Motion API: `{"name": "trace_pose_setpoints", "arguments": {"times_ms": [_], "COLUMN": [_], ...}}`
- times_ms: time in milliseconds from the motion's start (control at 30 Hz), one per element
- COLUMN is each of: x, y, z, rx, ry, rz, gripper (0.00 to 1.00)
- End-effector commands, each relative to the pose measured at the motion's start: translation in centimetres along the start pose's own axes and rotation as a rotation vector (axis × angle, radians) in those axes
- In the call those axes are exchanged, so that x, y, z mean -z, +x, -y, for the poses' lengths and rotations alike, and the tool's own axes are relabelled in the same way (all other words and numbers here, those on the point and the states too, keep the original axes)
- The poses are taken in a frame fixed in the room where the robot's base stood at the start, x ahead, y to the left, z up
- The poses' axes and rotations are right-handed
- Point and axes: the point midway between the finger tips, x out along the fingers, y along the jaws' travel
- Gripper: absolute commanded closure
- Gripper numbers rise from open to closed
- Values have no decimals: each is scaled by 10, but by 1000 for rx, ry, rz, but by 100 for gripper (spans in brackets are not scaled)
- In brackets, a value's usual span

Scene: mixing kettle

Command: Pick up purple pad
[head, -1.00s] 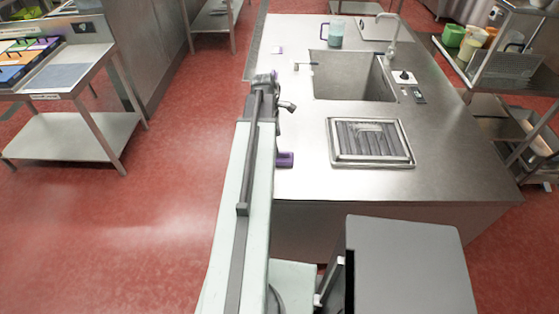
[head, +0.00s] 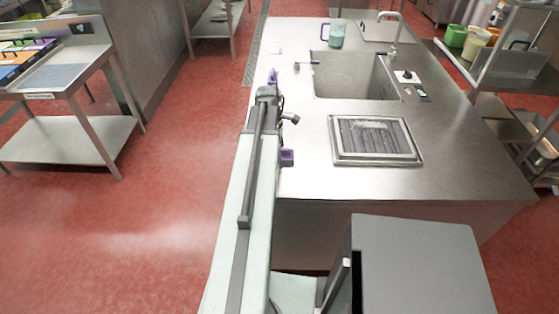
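A small purple block-like pad (head: 287,157) is by the left edge of the steel counter, just right of my arm. My arm covers its left side, so I cannot tell its full shape. A second small purple piece (head: 272,76) shows just beyond the far end of my arm. My arm reaches forward along the counter's left edge. Its dark end (head: 268,98) is near the second purple piece; the fingers cannot be made out. I cannot tell whether anything is held.
The steel counter (head: 310,182) holds a sink (head: 345,82), a framed grate (head: 375,139) and a jug of teal liquid (head: 337,33). A grey box-like surface (head: 420,265) is in front. A side table (head: 65,138) stands left across open red floor (head: 150,215).

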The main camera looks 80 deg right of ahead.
Motion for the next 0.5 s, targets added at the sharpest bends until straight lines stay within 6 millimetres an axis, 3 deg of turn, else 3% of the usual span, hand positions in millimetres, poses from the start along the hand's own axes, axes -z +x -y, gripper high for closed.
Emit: {"name": "trace_pose_setpoints", "arguments": {"times_ms": [67,300,500], "x": [0,0,0], "y": [-1,-1,-2], "z": [0,0,0], "rx": [0,0,0], "ry": [0,1,1], "rz": [0,0,0], "gripper": [14,77,77]}}
